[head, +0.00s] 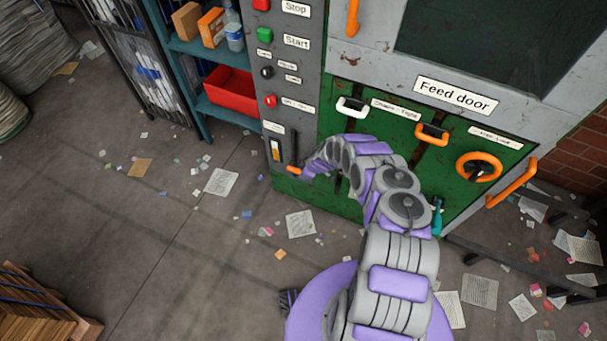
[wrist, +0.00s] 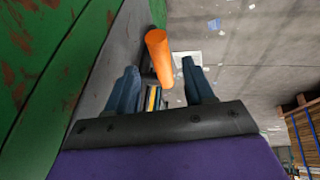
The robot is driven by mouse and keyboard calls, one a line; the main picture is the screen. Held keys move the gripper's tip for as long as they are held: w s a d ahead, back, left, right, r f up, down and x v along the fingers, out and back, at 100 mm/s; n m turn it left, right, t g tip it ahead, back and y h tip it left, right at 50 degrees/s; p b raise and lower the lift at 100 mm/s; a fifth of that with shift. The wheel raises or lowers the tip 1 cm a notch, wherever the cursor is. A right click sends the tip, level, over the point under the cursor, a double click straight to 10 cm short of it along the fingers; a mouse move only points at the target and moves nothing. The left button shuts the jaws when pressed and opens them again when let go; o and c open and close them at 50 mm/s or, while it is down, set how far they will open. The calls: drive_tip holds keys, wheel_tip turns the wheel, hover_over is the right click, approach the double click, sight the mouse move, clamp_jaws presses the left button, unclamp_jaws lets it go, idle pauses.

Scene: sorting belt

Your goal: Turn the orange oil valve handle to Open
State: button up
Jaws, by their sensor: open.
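The orange oil valve handle (head: 294,170) is at the lower end of the grey control panel. Its orange grip (wrist: 158,55) shows large in the wrist view, between and beyond the two blue fingertips. My gripper (wrist: 159,68) is open, with one finger on either side of the grip in the picture. I see a gap on the right side; contact on the left cannot be told. In the head view my gripper (head: 305,171) is small, close beside the handle and partly hidden by my arm. No Open marking is readable.
A yellow-striped gauge (head: 275,150) is left of the handle. Above are a red button (head: 261,4) and a green button (head: 264,34). The green feed door (head: 345,120) carries orange handles and an orange wheel (head: 479,167). A red bin (head: 232,87) sits on the shelf. Papers litter the floor.

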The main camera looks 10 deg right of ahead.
drive_tip(key=shift+b+x, duration=0.8)
drive_tip(key=shift+x, duration=1.2)
drive_tip(key=shift+c, duration=0.4)
clamp_jaws()
